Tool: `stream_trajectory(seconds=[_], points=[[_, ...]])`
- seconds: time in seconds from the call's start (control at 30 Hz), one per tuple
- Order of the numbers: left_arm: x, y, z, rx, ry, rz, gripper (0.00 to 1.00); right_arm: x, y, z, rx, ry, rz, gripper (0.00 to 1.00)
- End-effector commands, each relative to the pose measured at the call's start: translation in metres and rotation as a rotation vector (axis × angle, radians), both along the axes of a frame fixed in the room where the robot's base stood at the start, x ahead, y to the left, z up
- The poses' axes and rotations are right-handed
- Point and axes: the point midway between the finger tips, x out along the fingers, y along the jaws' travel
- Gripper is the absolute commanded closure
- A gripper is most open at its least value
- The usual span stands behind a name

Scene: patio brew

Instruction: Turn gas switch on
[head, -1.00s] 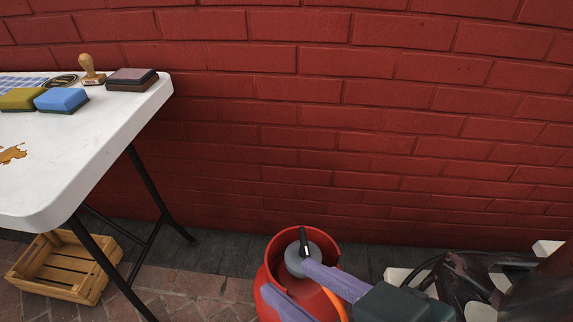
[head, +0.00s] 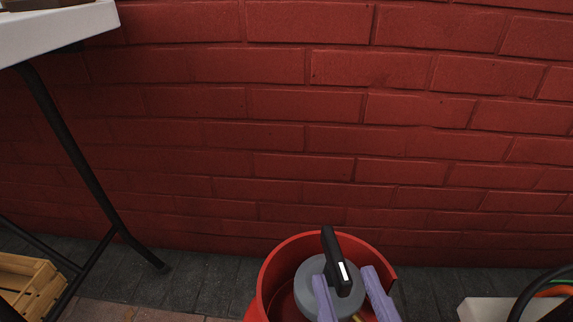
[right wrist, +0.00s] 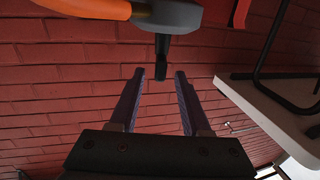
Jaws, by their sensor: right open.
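The gas switch (head: 338,262) is a black lever with a white mark on a grey round regulator (head: 308,284). It sits inside the red collar of a gas bottle (head: 268,272). My right gripper (head: 344,273) is open, with its two purple fingers on either side of the lever in the head view. In the right wrist view the dark lever (right wrist: 161,71) lies between the fingertips (right wrist: 158,73), with a gap on both sides. The grey regulator (right wrist: 166,14) shows above it there. My left gripper is not in view.
A red brick wall (head: 300,110) stands behind the bottle. A white table (head: 60,28) with dark legs is at the left, and a wooden crate (head: 28,280) stands on the floor there. An orange hose (right wrist: 85,8) shows at the regulator in the right wrist view.

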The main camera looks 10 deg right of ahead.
Motion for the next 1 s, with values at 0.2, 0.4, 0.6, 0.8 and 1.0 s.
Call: stream_trajectory(seconds=[0.2, 0.4, 0.6, 0.8, 1.0], points=[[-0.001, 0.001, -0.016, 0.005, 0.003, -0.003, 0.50, 0.044, -0.002, -0.001, 0.003, -0.007, -0.001, 0.53], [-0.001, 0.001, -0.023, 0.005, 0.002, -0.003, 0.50, 0.072, -0.003, -0.001, 0.002, -0.004, 0.000, 0.53], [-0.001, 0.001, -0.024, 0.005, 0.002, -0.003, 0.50, 0.079, -0.003, 0.001, 0.002, -0.002, 0.001, 0.53], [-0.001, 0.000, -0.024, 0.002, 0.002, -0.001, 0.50, 0.079, -0.003, 0.001, 0.001, -0.002, 0.001, 0.55], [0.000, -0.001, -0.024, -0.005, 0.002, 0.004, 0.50, 0.079, -0.003, 0.001, 0.002, -0.001, 0.001, 0.77]])
